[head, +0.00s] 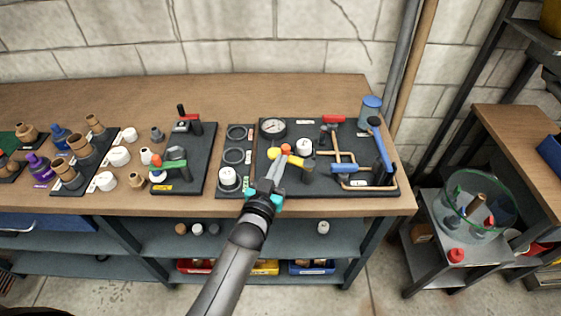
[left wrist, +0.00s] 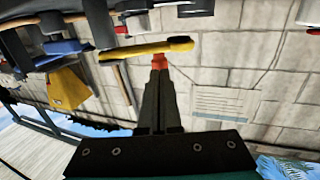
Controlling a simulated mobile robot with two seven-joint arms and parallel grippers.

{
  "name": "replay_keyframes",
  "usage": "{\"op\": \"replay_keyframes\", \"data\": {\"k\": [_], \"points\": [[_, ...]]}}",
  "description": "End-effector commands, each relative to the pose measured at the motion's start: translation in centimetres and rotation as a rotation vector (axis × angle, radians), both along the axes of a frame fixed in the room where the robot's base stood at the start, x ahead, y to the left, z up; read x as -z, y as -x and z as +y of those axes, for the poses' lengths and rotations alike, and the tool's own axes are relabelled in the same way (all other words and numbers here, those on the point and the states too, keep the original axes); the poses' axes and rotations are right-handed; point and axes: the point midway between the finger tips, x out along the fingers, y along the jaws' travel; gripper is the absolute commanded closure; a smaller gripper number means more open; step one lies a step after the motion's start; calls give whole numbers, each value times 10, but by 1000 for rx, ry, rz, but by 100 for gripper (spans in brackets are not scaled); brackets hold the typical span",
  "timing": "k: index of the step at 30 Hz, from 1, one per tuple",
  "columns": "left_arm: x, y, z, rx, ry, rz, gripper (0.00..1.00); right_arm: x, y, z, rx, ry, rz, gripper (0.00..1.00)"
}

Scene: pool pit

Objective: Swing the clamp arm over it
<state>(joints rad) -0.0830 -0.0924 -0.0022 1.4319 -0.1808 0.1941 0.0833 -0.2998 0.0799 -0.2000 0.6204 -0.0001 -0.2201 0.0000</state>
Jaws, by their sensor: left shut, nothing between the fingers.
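The clamp arm looks like a yellow bar (head: 294,160) on a dark post (head: 309,171) on the right-hand black board (head: 345,188). The bar also shows in the left wrist view (left wrist: 135,51). A white round part (head: 304,146) stands just behind the bar. My left gripper (head: 283,157) is shut and empty, its tips at the bar's left end. In the left wrist view my left gripper (left wrist: 160,68) points at the bar, near its free end. An orange-red piece shows at the tips; I cannot tell whether it belongs to the fingers. Touching is unclear. My right gripper is not in view.
The board also carries a gauge (head: 273,128), copper pipes (head: 345,160) and a blue-handled tool (head: 379,138). A blue can (head: 370,109) stands behind it. Another black board with a green valve (head: 173,168) lies left. The wooden bench (head: 230,95) is clear behind the boards.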

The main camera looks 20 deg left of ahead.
Motion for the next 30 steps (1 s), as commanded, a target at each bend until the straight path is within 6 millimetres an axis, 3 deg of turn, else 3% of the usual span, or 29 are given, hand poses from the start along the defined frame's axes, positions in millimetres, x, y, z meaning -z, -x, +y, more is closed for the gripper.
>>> {"op": "replay_keyframes", "data": {"k": [6,30], "points": [[0,-9,0,0,1,0,100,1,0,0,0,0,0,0],[0,-10,9,44,0,0,100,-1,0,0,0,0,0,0]]}}
